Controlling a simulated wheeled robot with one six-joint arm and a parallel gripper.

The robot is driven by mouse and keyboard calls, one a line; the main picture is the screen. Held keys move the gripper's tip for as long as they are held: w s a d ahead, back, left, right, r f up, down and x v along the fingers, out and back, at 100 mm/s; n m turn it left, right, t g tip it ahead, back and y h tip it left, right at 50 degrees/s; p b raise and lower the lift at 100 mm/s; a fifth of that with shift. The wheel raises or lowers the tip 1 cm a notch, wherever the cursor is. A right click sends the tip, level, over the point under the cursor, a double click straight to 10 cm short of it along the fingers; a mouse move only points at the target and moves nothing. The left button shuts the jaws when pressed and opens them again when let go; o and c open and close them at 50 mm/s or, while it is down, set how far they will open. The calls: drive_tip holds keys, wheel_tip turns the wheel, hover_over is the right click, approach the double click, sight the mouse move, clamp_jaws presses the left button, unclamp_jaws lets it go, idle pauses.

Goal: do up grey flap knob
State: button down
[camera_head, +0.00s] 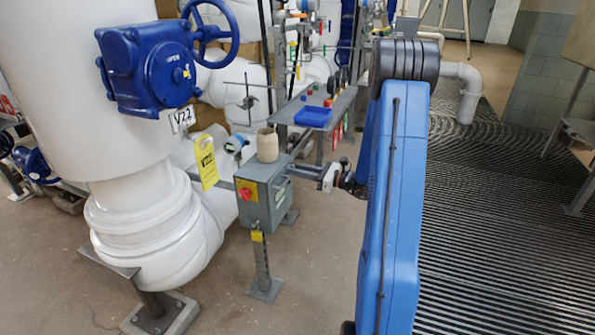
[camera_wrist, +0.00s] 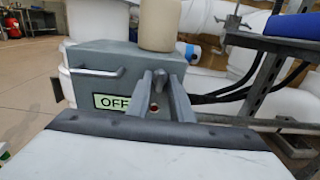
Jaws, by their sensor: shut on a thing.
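The grey box (camera_head: 262,195) stands on a post, with a red knob on a yellow plate on its front. In the wrist view, the box (camera_wrist: 105,60) has a metal handle and an "OFF" label (camera_wrist: 111,102). The grey flap knob (camera_wrist: 159,82) is on the box face, between my gripper's fingers. My gripper (camera_wrist: 158,88) is shut on this knob, with a small red spot visible below it. In the head view, my gripper (camera_head: 303,171) reaches the box's right side from the right. The knob itself cannot be made out there.
A beige cup (camera_head: 267,145) stands on the box, close above my gripper. A yellow tag (camera_head: 206,163) hangs at its left. Behind is a shelf with a blue tray (camera_head: 313,116). A large white pipe (camera_head: 150,215) with a blue valve stands left. The floor in front is clear.

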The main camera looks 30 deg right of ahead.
drive_tip(key=c, duration=1.9)
unclamp_jaws()
drive_tip(key=shift+o, duration=0.2)
drive_tip(key=v, duration=1.7)
drive_tip(key=shift+s+d+f, duration=0.1)
drive_tip(key=shift+s+d, duration=0.05)
